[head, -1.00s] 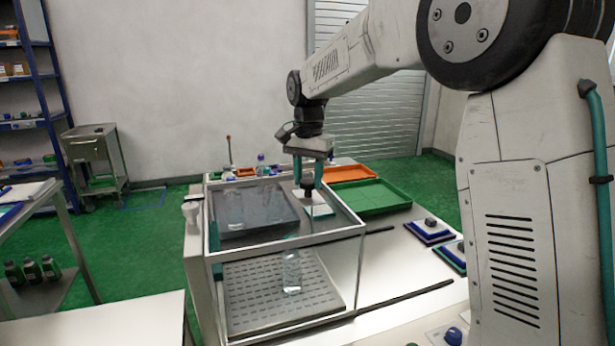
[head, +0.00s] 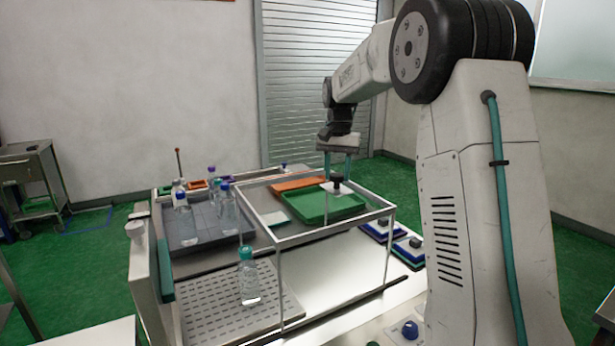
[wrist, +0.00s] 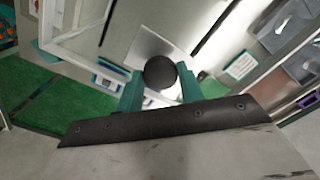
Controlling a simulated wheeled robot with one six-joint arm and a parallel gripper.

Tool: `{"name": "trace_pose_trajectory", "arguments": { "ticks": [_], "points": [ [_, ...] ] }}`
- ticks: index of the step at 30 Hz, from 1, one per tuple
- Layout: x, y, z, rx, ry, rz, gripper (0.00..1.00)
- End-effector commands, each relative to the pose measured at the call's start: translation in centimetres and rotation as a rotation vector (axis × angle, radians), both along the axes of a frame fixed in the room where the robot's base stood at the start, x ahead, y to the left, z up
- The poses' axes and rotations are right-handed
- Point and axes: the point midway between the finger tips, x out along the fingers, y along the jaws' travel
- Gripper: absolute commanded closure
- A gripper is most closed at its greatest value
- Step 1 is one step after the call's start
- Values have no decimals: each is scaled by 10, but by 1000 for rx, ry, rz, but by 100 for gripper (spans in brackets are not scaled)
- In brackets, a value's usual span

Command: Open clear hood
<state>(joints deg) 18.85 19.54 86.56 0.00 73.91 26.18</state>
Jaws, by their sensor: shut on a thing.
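The clear hood (head: 335,229) is a see-through box with a pale frame. It stands over the right part of the bench, and the perforated plate (head: 205,318) lies mostly uncovered to its left. A bottle with a teal cap (head: 248,283) stands upright on that plate, just left of the hood's near left post. The hood's black knob (head: 336,182) sits on a pale plate at its top. My gripper (head: 338,175) is shut on the knob from above. In the wrist view the round knob (wrist: 160,72) is between my teal fingers (wrist: 159,88).
Several bottles (head: 184,220) stand on a dark grey tray (head: 200,238) at the back left. A green tray (head: 318,206) and an orange tray (head: 298,184) lie behind the hood. Blue-edged pads with dark knobs (head: 414,243) lie at the right, near my arm.

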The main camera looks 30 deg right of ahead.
Motion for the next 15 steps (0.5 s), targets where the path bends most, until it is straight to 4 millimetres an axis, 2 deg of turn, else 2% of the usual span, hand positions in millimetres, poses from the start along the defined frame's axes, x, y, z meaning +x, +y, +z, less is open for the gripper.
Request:
{"name": "trace_pose_trajectory", "arguments": {
  "ticks": [1, 6, 10, 15],
  "points": [
    [0, -14, 0, 0, 0, -5, 100],
    [0, -46, 0, -1, -1, -2, 100],
    [0, -61, 0, -1, -1, -1, 100],
    [1, -69, 1, -1, -1, 0, 100]
  ]
}}
